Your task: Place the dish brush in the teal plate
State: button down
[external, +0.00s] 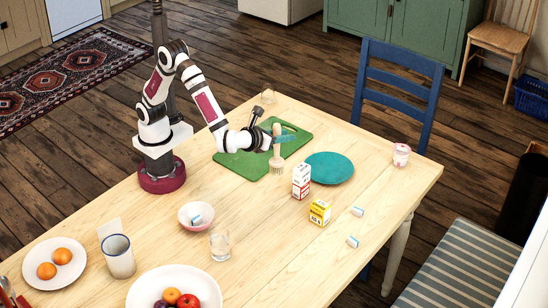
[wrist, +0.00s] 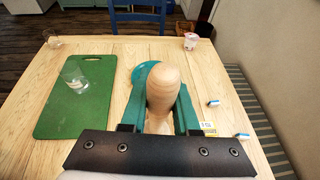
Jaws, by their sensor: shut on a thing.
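The dish brush (external: 277,150) has a pale wooden handle and light bristles that point down. My gripper (external: 277,139) is shut on its handle and holds it upright near the green board's right edge. In the wrist view the handle of the dish brush (wrist: 163,88) stands between the teal fingers of my gripper (wrist: 160,110). The teal plate (external: 330,168) lies flat on the table, to the right of the brush and apart from it. In the wrist view the teal plate (wrist: 140,72) is partly hidden behind the handle and fingers.
A green cutting board (external: 237,163) lies under my gripper, with a clear glass (wrist: 75,78) on it. A white-and-red carton (external: 301,181) and a yellow box (external: 320,211) stand in front of the plate. A pink-and-white cup (external: 401,154) stands to its right.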

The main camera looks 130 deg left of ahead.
jog(key=w+a+n+g, duration=0.1)
jog(key=w+a+g, duration=0.1)
jog(key=a, duration=2.4)
notch_tip(320, 180, down, 14)
jog(key=shift+d+f, duration=0.15)
jog(key=shift+f, duration=0.15)
jog(key=c, duration=0.7)
grip_release()
jog(key=shift+o, duration=0.2)
